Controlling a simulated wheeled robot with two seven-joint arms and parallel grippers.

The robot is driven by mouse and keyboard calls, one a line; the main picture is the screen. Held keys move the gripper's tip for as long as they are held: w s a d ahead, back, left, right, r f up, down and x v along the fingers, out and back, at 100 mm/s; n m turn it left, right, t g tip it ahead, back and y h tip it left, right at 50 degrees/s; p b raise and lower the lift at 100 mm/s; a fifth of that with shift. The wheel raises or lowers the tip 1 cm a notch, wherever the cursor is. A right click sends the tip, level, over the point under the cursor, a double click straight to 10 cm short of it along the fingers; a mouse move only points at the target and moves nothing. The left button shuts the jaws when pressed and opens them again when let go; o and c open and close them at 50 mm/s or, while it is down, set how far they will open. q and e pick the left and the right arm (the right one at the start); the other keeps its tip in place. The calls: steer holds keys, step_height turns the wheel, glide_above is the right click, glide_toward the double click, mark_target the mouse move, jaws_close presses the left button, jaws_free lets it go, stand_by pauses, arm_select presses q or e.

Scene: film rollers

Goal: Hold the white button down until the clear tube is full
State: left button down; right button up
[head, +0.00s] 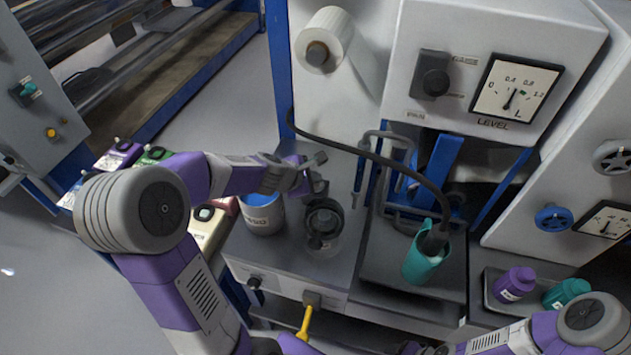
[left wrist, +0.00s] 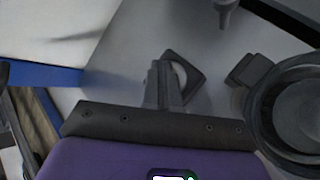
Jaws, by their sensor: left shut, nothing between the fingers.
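The white button shows in the left wrist view as a pale disc in a dark square frame (left wrist: 181,76), partly covered by my left gripper (left wrist: 160,75). My left gripper's fingers are closed together with nothing between them, over the button's edge; I cannot tell whether they touch it.
A blue-and-white can (head: 262,216) stands close to my left gripper. A teal cup (head: 425,262) with a black hose stands right, and purple and teal bottles (head: 515,284) sit in a tray.

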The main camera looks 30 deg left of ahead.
stand_by(0.4)
arm_select(q)
steer(key=shift+r+p, duration=0.85)
steer(key=shift+p, duration=0.05)
step_height(320, 180, up, 5)
steer(key=p, duration=0.5)
